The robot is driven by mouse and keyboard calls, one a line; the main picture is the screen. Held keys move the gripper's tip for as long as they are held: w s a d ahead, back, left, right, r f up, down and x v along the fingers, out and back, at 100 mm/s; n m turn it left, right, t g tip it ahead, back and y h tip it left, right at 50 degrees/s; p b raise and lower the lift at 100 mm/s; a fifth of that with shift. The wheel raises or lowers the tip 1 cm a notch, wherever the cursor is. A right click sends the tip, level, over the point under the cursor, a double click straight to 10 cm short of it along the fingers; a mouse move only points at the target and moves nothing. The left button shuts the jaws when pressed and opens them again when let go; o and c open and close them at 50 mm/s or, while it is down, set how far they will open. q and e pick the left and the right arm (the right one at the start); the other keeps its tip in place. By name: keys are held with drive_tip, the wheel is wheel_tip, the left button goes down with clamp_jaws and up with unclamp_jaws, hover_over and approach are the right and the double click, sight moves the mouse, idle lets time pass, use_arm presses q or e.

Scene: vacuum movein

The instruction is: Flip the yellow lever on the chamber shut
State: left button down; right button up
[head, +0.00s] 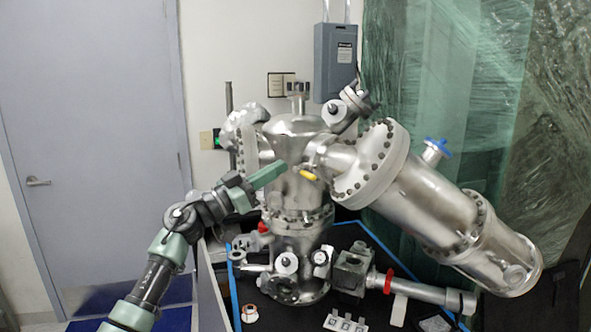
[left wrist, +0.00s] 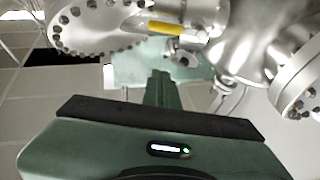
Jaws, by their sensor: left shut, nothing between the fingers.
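The steel vacuum chamber (head: 297,180) stands upright in the middle of the head view. The small yellow lever (head: 308,175) sits on its front, below the neck to the big tilted cylinder. In the left wrist view the yellow lever (left wrist: 164,28) lies nearly level near the top, beyond the fingertips. My left gripper (head: 280,168) comes in from the left, shut and empty, its green fingers pointing at the lever with a small gap to its left. The shut fingers also show in the left wrist view (left wrist: 161,78). Contact with the chamber cannot be told. My right gripper is not in view.
The big tilted steel cylinder (head: 430,205) with a blue valve handle (head: 439,147) fills the right. Flanges and pipes stick out around the chamber. Below is a dark table with blue edging (head: 234,290). A grey door (head: 95,120) stands at left.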

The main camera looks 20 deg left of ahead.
sight(306, 173)
use_arm(q)
drive_tip(key=w+d+f+p, duration=0.1)
drive_tip(key=w+d+f, duration=0.1)
drive_tip(key=w+d, duration=0.1)
drive_tip(key=shift+w+d, duration=0.25)
drive_tip(key=shift+w, duration=0.45)
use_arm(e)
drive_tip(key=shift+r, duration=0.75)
use_arm(q)
drive_tip(key=shift+s+f, duration=0.1)
drive_tip(key=shift+f, duration=0.05)
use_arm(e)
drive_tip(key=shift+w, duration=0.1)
